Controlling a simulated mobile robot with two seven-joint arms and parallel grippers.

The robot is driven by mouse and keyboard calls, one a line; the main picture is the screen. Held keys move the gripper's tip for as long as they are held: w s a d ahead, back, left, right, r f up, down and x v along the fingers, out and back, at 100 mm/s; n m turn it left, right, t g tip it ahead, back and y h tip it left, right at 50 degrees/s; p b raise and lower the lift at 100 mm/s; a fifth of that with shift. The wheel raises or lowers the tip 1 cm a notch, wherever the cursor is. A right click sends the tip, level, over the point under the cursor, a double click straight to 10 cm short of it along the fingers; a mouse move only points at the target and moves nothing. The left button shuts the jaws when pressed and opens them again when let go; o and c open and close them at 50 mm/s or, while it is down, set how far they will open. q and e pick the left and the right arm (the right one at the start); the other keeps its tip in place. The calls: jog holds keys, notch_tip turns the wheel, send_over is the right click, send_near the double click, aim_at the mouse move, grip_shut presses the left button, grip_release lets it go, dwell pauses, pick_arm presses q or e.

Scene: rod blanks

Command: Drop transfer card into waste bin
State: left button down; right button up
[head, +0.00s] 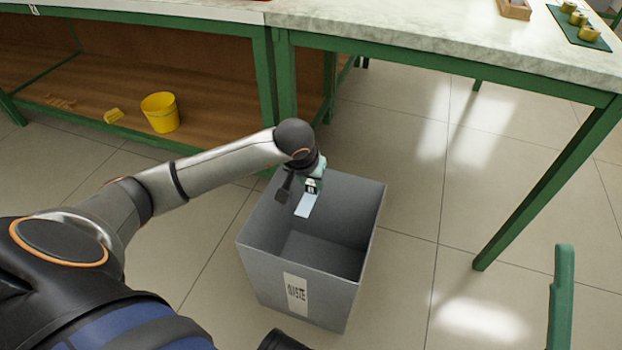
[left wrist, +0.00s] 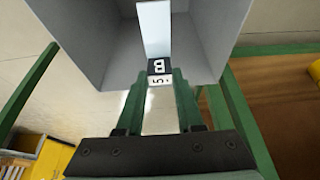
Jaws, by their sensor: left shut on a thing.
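The transfer card (head: 307,204) is a pale blue-white strip with a dark marked end. My left gripper (head: 313,184) is shut on its marked end and holds it over the open top of the waste bin. In the left wrist view the card (left wrist: 154,30) extends away from the green fingers of the gripper (left wrist: 158,84). The waste bin (head: 258,270) is a grey open box with a WASTE label, standing on the floor; its inside wall also shows in the left wrist view (left wrist: 100,45). The visible bin floor looks empty.
A green-framed table (head: 450,45) stands behind and right of the bin. A bench with a lower wooden shelf (head: 60,85) is at the back left, holding a yellow bucket (head: 160,112). Tiled floor right of the bin is clear.

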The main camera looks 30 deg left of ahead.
aim_at(304, 209)
pick_arm(q)
jog(key=shift+c, duration=2.3)
grip_release()
jog(key=shift+r, duration=0.15)
jog(key=p+v, duration=0.5)
jog(key=v, duration=0.7)
jog(key=shift+s, duration=0.2)
